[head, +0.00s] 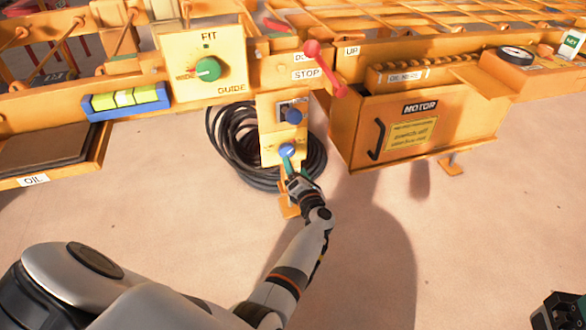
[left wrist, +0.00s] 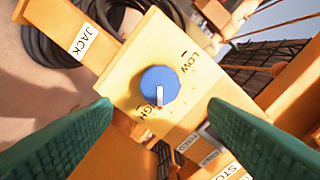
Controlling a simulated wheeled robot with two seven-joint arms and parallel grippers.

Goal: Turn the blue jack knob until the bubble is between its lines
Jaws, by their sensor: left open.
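The blue jack knob (head: 287,151) sits on a yellow panel low on the orange frame. In the left wrist view the knob (left wrist: 160,83) is round, its white pointer aimed towards the HIGH end of its scale. My left gripper (head: 289,170) is just in front of the knob. Its green fingers (left wrist: 160,112) stand wide apart, one on each side, not touching it. The blue spirit level (head: 125,98) has a yellow-green vial with dark lines; the bubble's exact place is too small to tell. My right gripper (head: 572,312) shows only partly at the lower right corner.
A green FIT knob (head: 208,69), a red lever (head: 325,68) and the MOTOR box (head: 425,120) are nearby. The floor in front is clear.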

